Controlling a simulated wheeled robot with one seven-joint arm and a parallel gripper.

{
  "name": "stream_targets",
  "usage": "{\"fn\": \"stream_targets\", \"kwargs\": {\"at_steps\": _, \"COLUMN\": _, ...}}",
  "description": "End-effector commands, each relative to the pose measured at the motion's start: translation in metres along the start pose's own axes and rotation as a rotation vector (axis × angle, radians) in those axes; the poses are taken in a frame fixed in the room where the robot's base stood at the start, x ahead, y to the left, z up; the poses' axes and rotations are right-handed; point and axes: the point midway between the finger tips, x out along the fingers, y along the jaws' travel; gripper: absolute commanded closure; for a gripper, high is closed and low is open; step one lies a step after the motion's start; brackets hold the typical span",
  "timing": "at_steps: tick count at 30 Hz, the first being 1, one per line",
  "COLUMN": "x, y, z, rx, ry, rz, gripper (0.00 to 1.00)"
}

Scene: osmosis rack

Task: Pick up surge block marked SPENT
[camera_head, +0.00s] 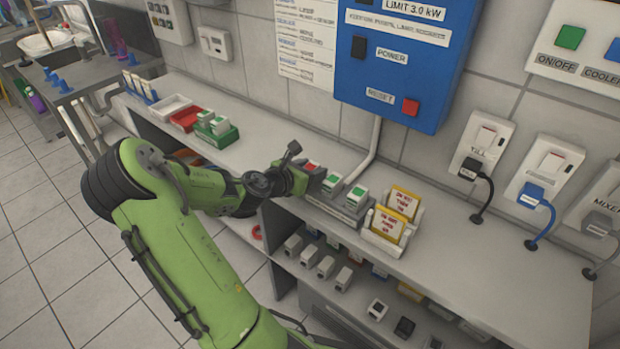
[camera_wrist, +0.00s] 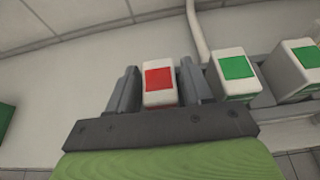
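A white block with a red top label (camera_wrist: 159,82) sits between the two fingers of my gripper (camera_wrist: 160,92) in the wrist view. No writing on the label is legible. The fingers stand close along both its sides; whether they press on it cannot be told. In the head view the red-labelled block (camera_head: 309,167) is at the left end of a grey rack (camera_head: 325,204), partly hidden by my gripper (camera_head: 298,172). Two white blocks with green labels, the nearer one (camera_wrist: 236,70) and the farther one (camera_wrist: 300,66), stand to its right.
A holder with yellow cards (camera_head: 403,203) stands right of the rack. A green tray with green-labelled blocks (camera_head: 214,135), a red tray (camera_head: 186,118) and a white tray (camera_head: 170,104) lie left. A conduit (camera_head: 370,160) runs behind. The shelf's right part is clear.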

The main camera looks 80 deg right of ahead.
Motion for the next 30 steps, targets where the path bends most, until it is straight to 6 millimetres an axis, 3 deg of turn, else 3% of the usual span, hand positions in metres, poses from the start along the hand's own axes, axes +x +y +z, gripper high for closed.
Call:
{"fn": "stream_targets", "kwargs": {"at_steps": 1, "x": 0.000, "y": 0.000, "z": 0.000, "rx": 0.000, "ry": 0.000, "rz": 0.000, "gripper": 0.58}}
{"fn": "stream_targets", "kwargs": {"at_steps": 9, "x": 0.000, "y": 0.000, "z": 0.000, "rx": 0.000, "ry": -0.001, "rz": 0.000, "gripper": 0.95}}
{"fn": "stream_targets", "kwargs": {"at_steps": 17, "x": -0.004, "y": 0.000, "z": 0.009, "rx": 0.001, "ry": -0.001, "rz": 0.000, "gripper": 0.95}}
{"fn": "stream_targets", "kwargs": {"at_steps": 24, "x": -0.028, "y": 0.000, "z": 0.067, "rx": 0.005, "ry": -0.002, "rz": 0.002, "gripper": 0.95}}
{"fn": "stream_targets", "kwargs": {"at_steps": 30, "x": -0.040, "y": 0.003, "z": 0.091, "rx": -0.003, "ry": 0.000, "rz": 0.010, "gripper": 0.95}}
